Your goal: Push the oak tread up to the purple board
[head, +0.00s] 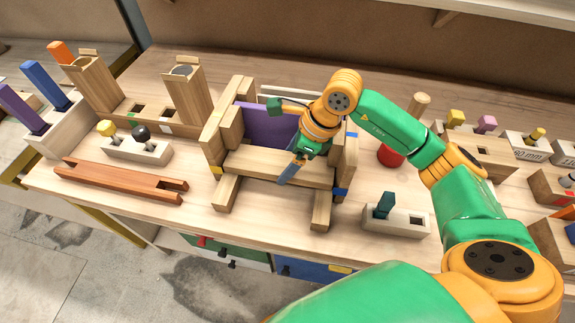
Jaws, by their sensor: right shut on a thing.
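The oak tread (255,164) is a pale wooden board lying level across the wooden frame, between its left and right sides. The purple board (262,127) stands upright behind the tread, inside the frame; my right arm hides its right part. My right gripper (288,172) reaches down from the upper right to the tread's front part, right of its middle. It is shut on the oak tread, though the fingertips are partly hidden. Whether a gap is left between the tread and the purple board is hard to tell. My left gripper is out of view.
A reddish wooden bar (118,183) lies left of the frame, near a block with yellow and black knobs (135,149). A block with a teal peg (395,219) stands at the right front. A red cylinder (390,155) stands behind it. The bench front between the frame's feet is clear.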

